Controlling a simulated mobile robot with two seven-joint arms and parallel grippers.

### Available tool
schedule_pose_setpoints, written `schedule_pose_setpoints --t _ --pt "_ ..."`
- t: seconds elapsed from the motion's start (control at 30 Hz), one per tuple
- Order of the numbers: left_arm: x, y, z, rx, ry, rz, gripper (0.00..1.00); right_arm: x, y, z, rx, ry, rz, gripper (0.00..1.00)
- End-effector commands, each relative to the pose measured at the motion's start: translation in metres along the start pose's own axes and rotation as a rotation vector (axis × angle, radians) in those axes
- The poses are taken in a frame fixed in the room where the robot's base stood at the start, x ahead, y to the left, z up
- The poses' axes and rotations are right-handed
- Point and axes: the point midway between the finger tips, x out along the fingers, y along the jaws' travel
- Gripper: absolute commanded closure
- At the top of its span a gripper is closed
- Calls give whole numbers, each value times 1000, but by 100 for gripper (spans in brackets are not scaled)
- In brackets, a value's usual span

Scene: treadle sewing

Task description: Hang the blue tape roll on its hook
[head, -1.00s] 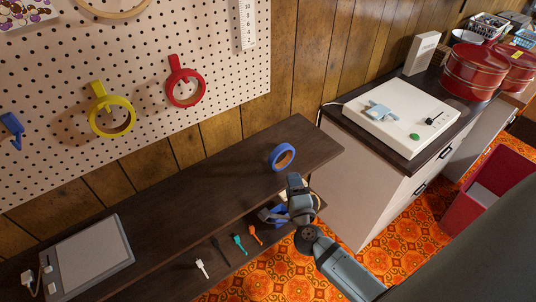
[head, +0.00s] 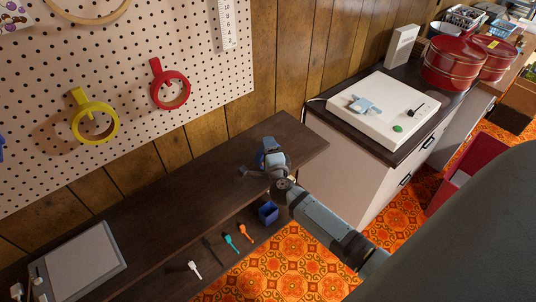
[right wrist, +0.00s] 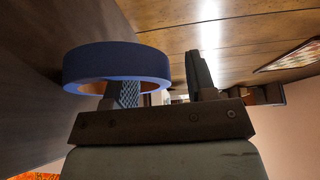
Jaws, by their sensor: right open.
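The blue tape roll (head: 260,158) stands on the dark bench near its right end, mostly covered by my right gripper (head: 256,167) in the head view. In the right wrist view the roll (right wrist: 115,62) is close at the left. One finger of my right gripper (right wrist: 160,82) overlaps the roll's opening and appears to reach into it; the other finger is to the right, clear of the roll. The jaws are open. A sliver of the blue hook (head: 1,149) shows at the left edge of the pegboard. My left gripper is out of view.
A grey tablet (head: 80,265) lies on the bench's left. Below the bench top are a blue box (head: 268,212) and several small tools. A white machine (head: 383,112) stands on the cabinet.

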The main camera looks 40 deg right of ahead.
Motion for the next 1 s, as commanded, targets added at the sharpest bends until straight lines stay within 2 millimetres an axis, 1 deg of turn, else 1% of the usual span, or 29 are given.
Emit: schedule_pose_setpoints --t 0.03,0.1,0.33,0.37,0.4,0.57,0.9,1.0 --pt "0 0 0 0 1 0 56 6 1 0 -1 0 0 49" --pt "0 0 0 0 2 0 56 10 1 0 0 0 1 49" --pt "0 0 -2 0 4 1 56 11 1 0 1 0 2 49" --pt "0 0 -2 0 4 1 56 11 1 0 1 0 2 53" --pt "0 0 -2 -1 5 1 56 11 1 0 0 0 2 62" --pt "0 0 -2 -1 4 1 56 11 1 0 0 0 1 99" --pt "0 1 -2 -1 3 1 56 11 0 0 0 0 1 100" --pt "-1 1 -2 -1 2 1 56 11 -3 0 1 0 1 100"
